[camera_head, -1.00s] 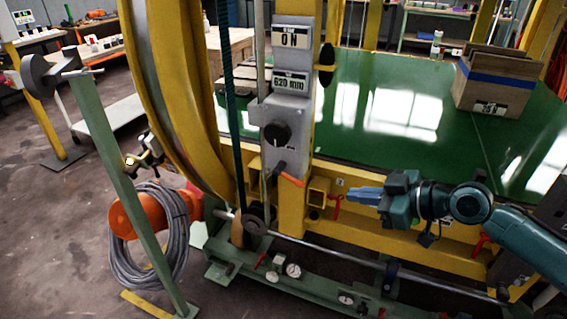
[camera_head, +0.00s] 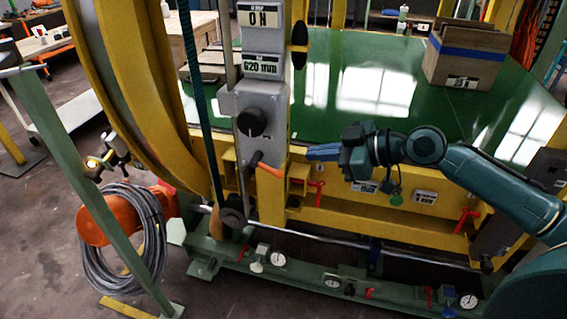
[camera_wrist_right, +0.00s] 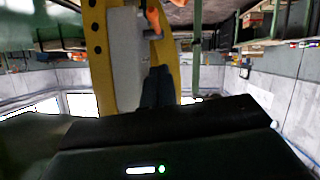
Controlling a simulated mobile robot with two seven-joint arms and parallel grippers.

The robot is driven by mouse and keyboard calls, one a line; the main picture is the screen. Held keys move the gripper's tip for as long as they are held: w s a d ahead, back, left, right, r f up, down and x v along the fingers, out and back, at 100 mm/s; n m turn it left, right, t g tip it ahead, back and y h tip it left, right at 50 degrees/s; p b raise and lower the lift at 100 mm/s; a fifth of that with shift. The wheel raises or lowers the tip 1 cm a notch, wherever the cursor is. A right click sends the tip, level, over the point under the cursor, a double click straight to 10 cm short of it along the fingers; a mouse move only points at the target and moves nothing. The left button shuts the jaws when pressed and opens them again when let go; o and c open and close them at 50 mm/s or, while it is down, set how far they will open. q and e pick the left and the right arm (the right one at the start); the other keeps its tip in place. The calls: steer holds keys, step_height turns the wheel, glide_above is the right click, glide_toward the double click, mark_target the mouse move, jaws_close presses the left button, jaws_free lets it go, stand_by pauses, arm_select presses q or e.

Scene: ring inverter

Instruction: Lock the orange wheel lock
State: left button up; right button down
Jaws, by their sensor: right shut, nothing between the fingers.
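The orange wheel lock appears to be the orange handle (camera_head: 268,170) low on the grey control box (camera_head: 254,130), below its black knob (camera_head: 252,123). In the right wrist view an orange handle (camera_wrist_right: 154,22) shows near the top, beyond the fingers. My right gripper (camera_head: 312,153) is shut and empty, pointing left toward the handle, with a gap between them in the head view. Its dark fingers also show in the right wrist view (camera_wrist_right: 158,75). My left gripper is not in view.
A yellow frame (camera_head: 345,212) with red levers (camera_head: 466,218) runs below the green table (camera_head: 380,100). A cardboard box (camera_head: 468,55) stands on the table. A green post (camera_head: 90,170) and a grey hose coil (camera_head: 125,240) are at the left.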

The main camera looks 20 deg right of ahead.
mark_target(268, 167)
steer(key=x, duration=0.3)
steer(key=f+x, duration=0.1)
steer(key=x, duration=0.5)
steer(key=shift+s+d+f+p, duration=0.1)
steer(key=shift+d+f+p, duration=0.2)
steer(key=shift+f+p, duration=0.15)
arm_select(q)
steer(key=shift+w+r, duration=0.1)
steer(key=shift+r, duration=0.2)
arm_select(e)
steer(key=shift+w+a+f, duration=0.1)
steer(key=shift+w+f, duration=0.15)
steer(key=shift+f, duration=0.3)
